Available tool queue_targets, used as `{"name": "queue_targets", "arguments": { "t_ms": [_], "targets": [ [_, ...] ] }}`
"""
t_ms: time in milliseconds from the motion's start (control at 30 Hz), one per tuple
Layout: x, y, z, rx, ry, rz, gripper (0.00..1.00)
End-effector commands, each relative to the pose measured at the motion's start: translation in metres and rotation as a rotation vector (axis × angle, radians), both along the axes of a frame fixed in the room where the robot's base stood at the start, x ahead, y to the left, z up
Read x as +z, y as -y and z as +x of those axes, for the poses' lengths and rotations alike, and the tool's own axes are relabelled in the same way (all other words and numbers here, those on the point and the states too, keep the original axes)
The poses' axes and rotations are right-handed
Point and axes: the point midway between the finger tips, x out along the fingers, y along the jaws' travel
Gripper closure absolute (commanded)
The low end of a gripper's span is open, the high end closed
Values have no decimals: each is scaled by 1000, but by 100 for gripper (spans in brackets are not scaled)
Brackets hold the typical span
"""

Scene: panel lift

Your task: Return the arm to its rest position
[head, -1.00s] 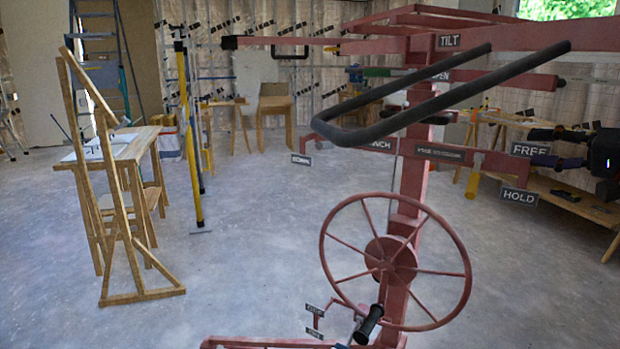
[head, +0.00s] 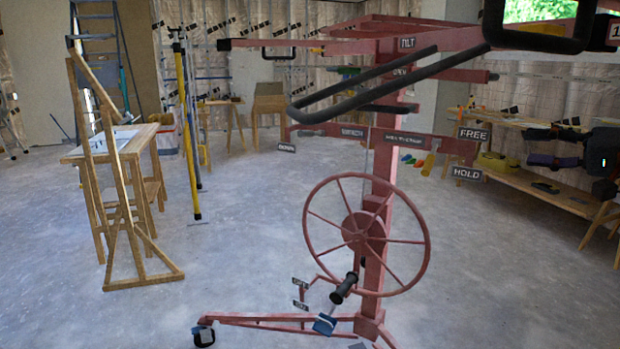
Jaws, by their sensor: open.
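My gripper (head: 530,148) is at the right edge of the head view, with its dark fingers spread apart and pointing left. It is open and I see nothing between the fingers. The red panel lift (head: 378,200) stands upright to the left of it, with a spoked wheel (head: 366,234) on its post. The FREE label (head: 473,134) and HOLD label (head: 467,173) appear just left of my gripper in the picture. I cannot tell the distance between them. Most of my arm is outside the view.
A black handlebar (head: 375,88) juts from the lift, and another black loop (head: 538,40) crosses the upper right. A long workbench (head: 530,185) stands behind my gripper. A wooden easel-like frame (head: 135,230) stands at left. The floor right of the lift is clear.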

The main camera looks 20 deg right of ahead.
Motion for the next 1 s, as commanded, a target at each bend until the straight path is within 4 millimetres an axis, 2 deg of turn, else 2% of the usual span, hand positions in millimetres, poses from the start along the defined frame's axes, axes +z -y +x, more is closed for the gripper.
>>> {"name": "queue_targets", "arguments": {
  "t_ms": [67,267,467,567,667,767,867,1000],
  "targets": [
    [0,-2,2,5,-3,0,51],
    [-2,-29,17,56,-39,-11,51],
    [-7,-68,38,130,-90,-26,51],
    [-12,-96,51,181,-126,-37,51],
    [-19,-129,62,237,-168,-57,51],
    [-31,-175,74,311,-228,-87,51],
    [-51,-228,82,393,-311,-128,51],
    [-85,-296,78,492,-429,-201,51]
  ]
}}
